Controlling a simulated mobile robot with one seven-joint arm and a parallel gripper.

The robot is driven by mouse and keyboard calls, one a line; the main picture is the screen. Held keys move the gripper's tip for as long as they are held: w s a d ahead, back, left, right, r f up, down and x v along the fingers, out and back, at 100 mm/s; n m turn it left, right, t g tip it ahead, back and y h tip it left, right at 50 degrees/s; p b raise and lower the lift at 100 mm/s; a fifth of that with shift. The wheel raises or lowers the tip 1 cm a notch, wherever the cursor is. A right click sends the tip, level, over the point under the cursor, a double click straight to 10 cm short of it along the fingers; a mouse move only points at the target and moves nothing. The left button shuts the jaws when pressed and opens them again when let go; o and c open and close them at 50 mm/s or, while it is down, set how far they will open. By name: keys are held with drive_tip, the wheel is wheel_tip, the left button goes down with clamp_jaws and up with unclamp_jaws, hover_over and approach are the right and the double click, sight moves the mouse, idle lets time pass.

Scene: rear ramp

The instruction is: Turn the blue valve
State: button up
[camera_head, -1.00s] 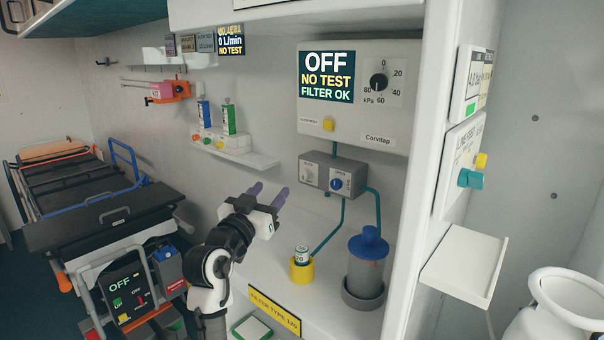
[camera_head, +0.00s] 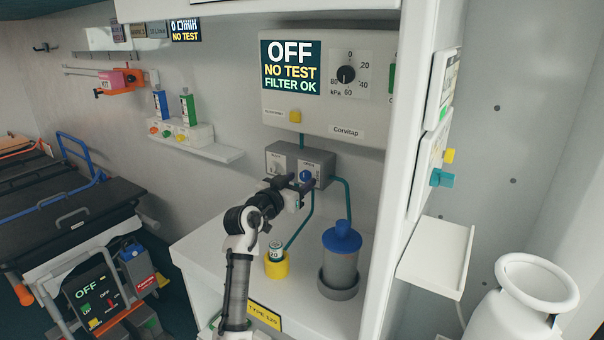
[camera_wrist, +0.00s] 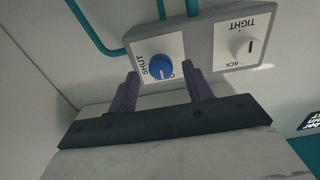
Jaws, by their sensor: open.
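The blue valve (camera_head: 306,176) is a round knob on the right plate of a grey box on the wall, under the Corvitap panel. In the wrist view the blue knob (camera_wrist: 161,66) sits on a white plate with the word SHUT at its side. My gripper (camera_head: 294,184) is in front of the box in the head view. In the wrist view its two purple fingers (camera_wrist: 162,84) are apart and empty, with the blue knob showing between and just beyond their tips. I cannot tell the exact gap to the knob.
A pale knob (camera_wrist: 243,47) beside the word TIGHT is on the same box. Teal pipes (camera_head: 348,200) run down from the box. A blue-topped canister (camera_head: 342,258) and a yellow cup (camera_head: 277,265) holding a small can stand on the white counter below.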

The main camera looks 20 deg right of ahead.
drive_tip(key=shift+x, duration=1.15)
drive_tip(key=c, duration=1)
drive_tip(key=shift+o, duration=0.2)
